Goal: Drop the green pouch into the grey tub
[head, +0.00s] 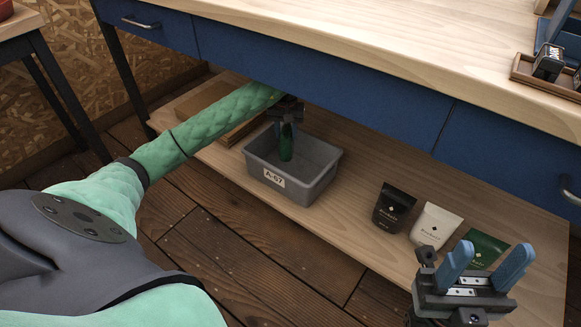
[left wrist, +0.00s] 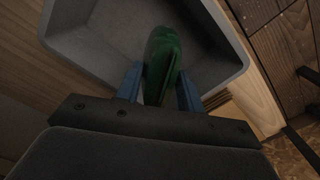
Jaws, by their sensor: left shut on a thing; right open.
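The grey tub (head: 310,183), labelled A-67, stands on the low wooden shelf under the workbench. My left gripper (head: 288,123) is shut on a green pouch (head: 286,145), which hangs down over the tub. In the left wrist view the green pouch (left wrist: 163,62) sits between the blue fingers (left wrist: 160,85), with the tub (left wrist: 226,40) beyond it. The pouch's lower end appears inside the tub's opening; whether it touches the tub floor I cannot tell. My right gripper (head: 485,268) is open and empty at the lower right, in front of another green pouch (head: 483,247).
A black pouch (head: 393,207) and a white pouch (head: 435,226) stand on the shelf (head: 345,222) right of the tub. Flat brown boards or boxes (head: 205,105) lie left of the tub. The blue bench front (head: 330,75) overhangs the shelf closely above my left gripper.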

